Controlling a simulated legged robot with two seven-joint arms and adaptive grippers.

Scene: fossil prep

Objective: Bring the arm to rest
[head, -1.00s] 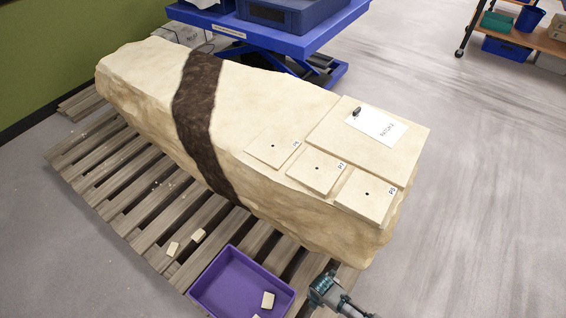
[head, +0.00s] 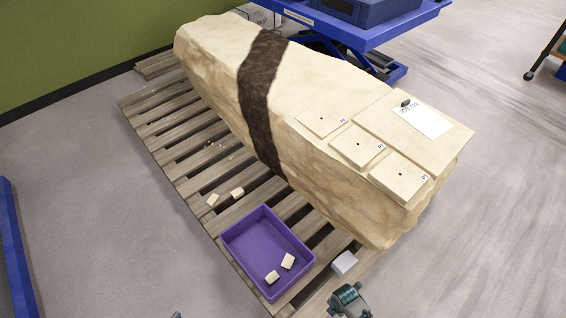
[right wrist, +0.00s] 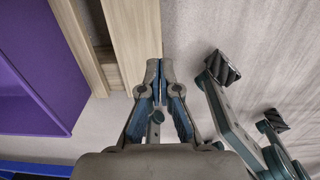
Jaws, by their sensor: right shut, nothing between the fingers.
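My right gripper (right wrist: 158,70) shows in the right wrist view with its two fingers together and nothing between them. The purple tray is at the left of that view (right wrist: 40,75). In the head view a teal and grey part of mine (head: 348,300) shows at the bottom edge, close to the pallet's near corner; I cannot tell whether it belongs to the right arm. My left gripper is not in view.
A large cream block (head: 310,100) with a dark band and several flat slabs lies on the pallet (head: 165,140). The purple tray (head: 236,258) holds two cream pieces. A white block (head: 345,262) is beside it. A blue lift table (head: 390,25) stands behind.

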